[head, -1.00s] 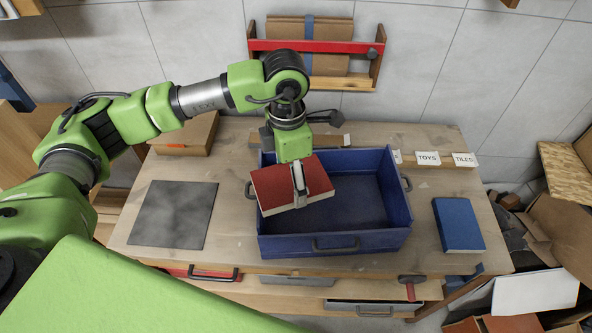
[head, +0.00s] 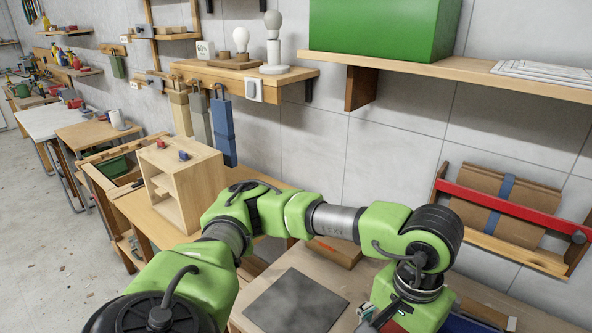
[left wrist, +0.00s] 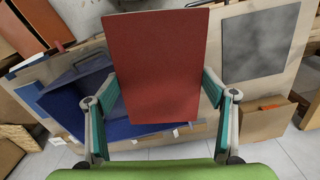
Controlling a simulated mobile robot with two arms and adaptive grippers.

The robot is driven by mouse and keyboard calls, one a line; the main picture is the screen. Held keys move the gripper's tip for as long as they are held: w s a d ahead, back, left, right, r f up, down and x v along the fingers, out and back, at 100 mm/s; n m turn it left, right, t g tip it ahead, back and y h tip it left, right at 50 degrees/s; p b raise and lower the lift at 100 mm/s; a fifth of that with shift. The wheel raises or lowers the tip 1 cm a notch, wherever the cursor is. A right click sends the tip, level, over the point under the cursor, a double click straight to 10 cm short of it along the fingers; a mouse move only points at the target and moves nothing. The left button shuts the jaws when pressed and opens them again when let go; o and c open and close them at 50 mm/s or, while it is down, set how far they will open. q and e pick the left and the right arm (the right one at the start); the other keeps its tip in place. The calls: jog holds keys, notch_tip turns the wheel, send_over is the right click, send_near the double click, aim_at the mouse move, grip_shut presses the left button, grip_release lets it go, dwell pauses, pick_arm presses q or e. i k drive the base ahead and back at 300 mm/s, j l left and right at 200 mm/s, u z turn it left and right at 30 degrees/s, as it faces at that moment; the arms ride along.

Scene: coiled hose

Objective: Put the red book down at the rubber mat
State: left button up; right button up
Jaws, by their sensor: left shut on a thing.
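The red book (left wrist: 158,62) is held in my left gripper (left wrist: 158,92), whose two fingers close on it from both sides in the left wrist view. In the head view only a small red part of the book (head: 393,326) shows at the bottom edge, below my left gripper (head: 375,318). The dark grey rubber mat (head: 296,302) lies flat on the wooden bench, left of the gripper, and nothing lies on it. The mat also shows at the upper right in the left wrist view (left wrist: 262,42), apart from the book. My right gripper is not in view.
A wooden cabinet (head: 183,172) stands at left. A rack with a red bar (head: 512,212) hangs at right.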

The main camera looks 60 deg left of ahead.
aim_at(297, 308)
jog(key=i+j+u, duration=0.1)
jog(key=u, duration=1.05)
jog(key=i+j+u, duration=0.1)
jog(key=i+j, duration=0.15)
jog(key=i, duration=0.1)
